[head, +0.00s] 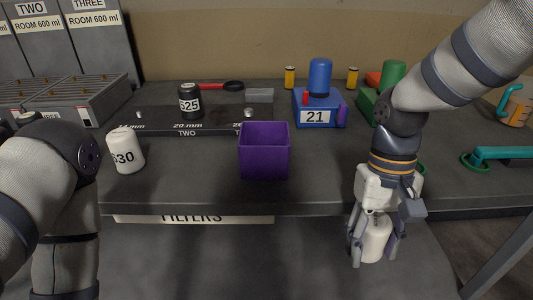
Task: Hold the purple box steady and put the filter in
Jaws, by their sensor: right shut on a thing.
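The purple box (264,161) stands open-topped and upright near the front edge of the dark table, with nothing seen inside it. My right gripper (372,250) points down in front of the table edge, to the right of and below the box. It is shut on a white filter (375,240), a plain cylinder partly hidden by the fingers. Another white cylinder (125,151) marked 630 stands tilted-looking on the table, left of the box. My left arm comes in at the left, but its gripper is out of view.
Behind the box lies a dark rack (180,122) with a black cylinder (190,102) marked 525. A blue block (318,112) marked 21 stands behind and right of the box. A FILTERS label (195,219) is on the table front.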

